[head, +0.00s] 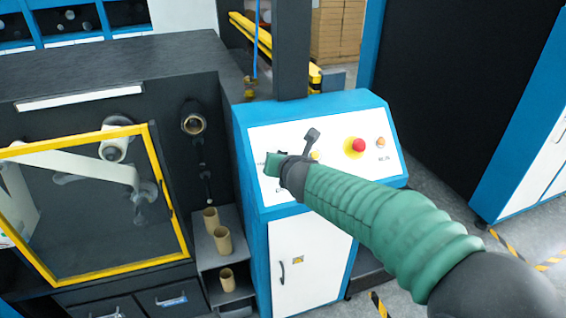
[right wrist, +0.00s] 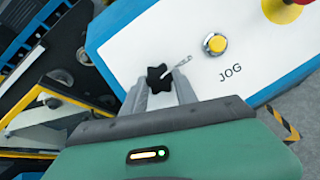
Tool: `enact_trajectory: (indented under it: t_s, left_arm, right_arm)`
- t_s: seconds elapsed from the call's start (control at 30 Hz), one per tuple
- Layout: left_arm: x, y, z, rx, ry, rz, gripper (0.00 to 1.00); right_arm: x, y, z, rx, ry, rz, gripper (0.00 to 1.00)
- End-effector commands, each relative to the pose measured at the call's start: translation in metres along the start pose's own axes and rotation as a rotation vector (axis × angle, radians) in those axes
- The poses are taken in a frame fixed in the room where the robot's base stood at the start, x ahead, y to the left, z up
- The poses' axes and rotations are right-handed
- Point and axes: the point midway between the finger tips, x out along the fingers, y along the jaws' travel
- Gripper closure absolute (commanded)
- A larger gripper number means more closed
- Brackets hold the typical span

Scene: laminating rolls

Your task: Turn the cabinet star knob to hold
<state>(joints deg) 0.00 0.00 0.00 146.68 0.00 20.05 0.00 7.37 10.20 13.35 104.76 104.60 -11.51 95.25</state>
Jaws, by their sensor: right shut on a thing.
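The black star knob (right wrist: 160,79) sits on the white sloping panel of the blue cabinet (head: 242,128). In the right wrist view my right gripper (right wrist: 161,86) has its two grey fingers on either side of the knob and is shut on it. A thin light pointer or lever shows beside the knob. In the head view my green-sleeved right arm covers the knob, and the gripper (head: 275,165) is at the panel's left part. Most of the labels around the knob are hidden or too small to read. My left gripper is not in view.
A yellow button (right wrist: 215,44) marked JOG sits right of the knob. A yellow-framed clear guard (head: 160,165) and cardboard cores (head: 222,240) stand to the left.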

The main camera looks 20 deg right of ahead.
Motion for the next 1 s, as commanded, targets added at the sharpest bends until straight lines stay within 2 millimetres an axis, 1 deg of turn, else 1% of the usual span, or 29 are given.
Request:
enact_trajectory:
  t_s: [0.3, 0.87, 0.9, 1.0]
  left_arm:
    - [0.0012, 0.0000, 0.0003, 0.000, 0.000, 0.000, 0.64]
    - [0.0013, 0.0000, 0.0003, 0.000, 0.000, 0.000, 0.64]
    - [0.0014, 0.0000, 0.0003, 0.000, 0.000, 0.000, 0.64]
    - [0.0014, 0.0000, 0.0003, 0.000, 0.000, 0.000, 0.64]
  right_arm:
    - [0.0004, 0.0017, -0.0005, 0.129, 0.001, -0.042, 1.00]
    - [0.0004, 0.0014, -0.0004, 0.159, 0.001, -0.052, 1.00]
    - [0.0004, 0.0014, -0.0005, 0.158, 0.001, -0.052, 0.61]
    - [0.0004, 0.0014, -0.0004, 0.158, 0.001, -0.052, 0.48]
